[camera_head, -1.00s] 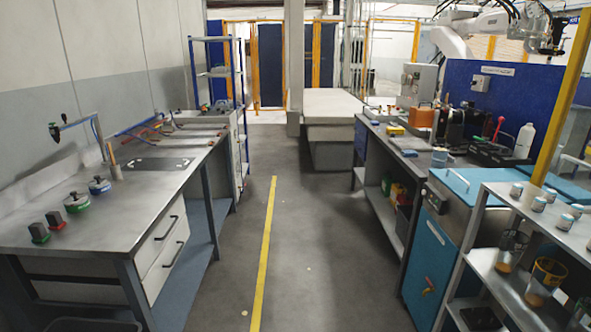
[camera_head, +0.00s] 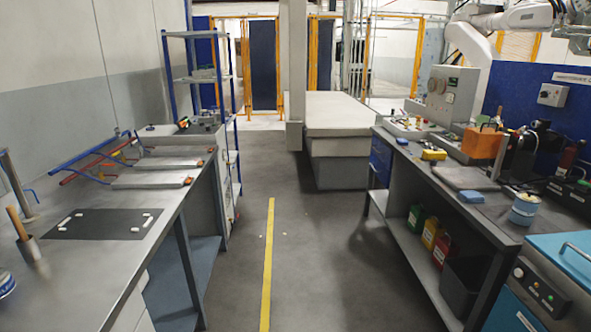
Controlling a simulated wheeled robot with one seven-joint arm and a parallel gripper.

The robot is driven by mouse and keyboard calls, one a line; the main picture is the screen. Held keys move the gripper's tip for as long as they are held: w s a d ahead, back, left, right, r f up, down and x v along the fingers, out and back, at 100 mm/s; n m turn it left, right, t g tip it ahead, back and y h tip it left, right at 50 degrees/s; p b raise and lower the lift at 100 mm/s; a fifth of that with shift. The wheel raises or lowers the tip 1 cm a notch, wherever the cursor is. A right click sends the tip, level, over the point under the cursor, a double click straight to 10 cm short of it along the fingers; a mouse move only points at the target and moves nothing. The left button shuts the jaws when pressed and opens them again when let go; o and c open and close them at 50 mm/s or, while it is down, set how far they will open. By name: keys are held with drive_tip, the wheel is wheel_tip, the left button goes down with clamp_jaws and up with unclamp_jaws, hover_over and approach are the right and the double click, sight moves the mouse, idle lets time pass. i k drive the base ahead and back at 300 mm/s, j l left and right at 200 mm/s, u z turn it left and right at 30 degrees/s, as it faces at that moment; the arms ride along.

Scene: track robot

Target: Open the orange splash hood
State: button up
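The orange splash hood (camera_head: 482,142) is a small box-like cover on the right-hand workbench (camera_head: 410,160). It stands toward the back of the bench, in front of the blue panel, and looks closed, though its details are small at this distance. A dark machine part stands just to its right and partly overlaps it. My gripper is not in view.
A clear grey aisle with a yellow floor line (camera_head: 268,262) runs ahead between the right bench and the left bench (camera_head: 110,255). A turquoise cabinet (camera_head: 560,280) stands at the near right. A pale block (camera_head: 338,118) and pillar (camera_head: 292,70) stand ahead.

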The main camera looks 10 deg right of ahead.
sight(485, 145)
drive_tip(key=i, duration=1.9)
